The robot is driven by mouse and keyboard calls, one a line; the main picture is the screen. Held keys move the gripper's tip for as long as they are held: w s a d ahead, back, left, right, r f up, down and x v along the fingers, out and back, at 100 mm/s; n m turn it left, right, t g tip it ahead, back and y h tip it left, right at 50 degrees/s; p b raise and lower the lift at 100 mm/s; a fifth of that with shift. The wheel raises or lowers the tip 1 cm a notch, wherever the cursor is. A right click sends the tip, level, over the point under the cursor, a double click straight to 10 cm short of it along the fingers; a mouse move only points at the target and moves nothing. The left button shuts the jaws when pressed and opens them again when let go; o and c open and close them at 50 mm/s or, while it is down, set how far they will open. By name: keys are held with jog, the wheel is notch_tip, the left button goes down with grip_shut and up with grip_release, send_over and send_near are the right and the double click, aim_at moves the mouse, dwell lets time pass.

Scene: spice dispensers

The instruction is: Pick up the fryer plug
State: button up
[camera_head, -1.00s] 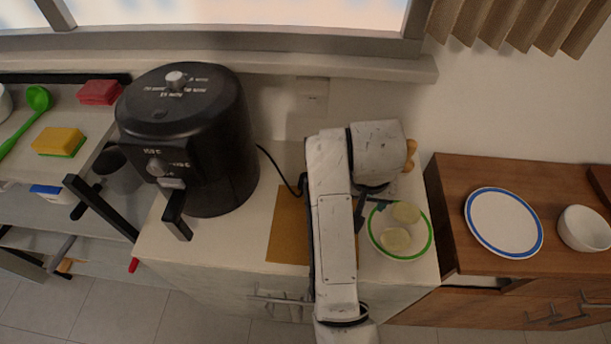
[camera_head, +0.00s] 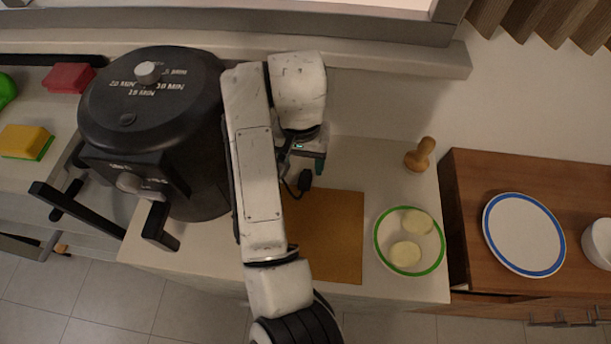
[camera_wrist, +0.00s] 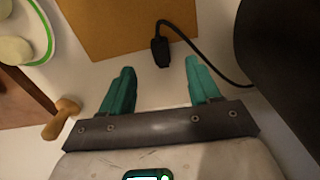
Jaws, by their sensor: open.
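The fryer plug (camera_wrist: 160,52) is a small black plug on a black cord, lying at the edge of the brown board. It also shows in the head view (camera_head: 304,182), just below my gripper. The cord runs to the black air fryer (camera_head: 150,130). My gripper (camera_wrist: 162,75) has teal fingers spread apart with nothing between them. In the wrist view the plug lies just beyond the fingertips, between their lines. In the head view my gripper (camera_head: 302,165) is partly hidden by my arm.
The brown board (camera_head: 335,235) lies on the white counter. A green-rimmed plate (camera_head: 379,250) with pale round slices is right of it. A wooden pestle-like item (camera_head: 421,155) stands behind the plate. The large fryer stands close on the left. A blue-rimmed plate (camera_head: 525,235) sits on the wooden cabinet.

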aim_at(304, 183)
jog(key=f, duration=0.4)
jog(key=f+p, duration=0.1)
jog(key=f, duration=0.3)
jog(key=shift+w+d+f, duration=0.15)
jog(key=shift+w+f, duration=0.05)
jog(key=shift+f, duration=0.2)
jog(key=shift+c, duration=0.4)
jog(key=c, duration=1)
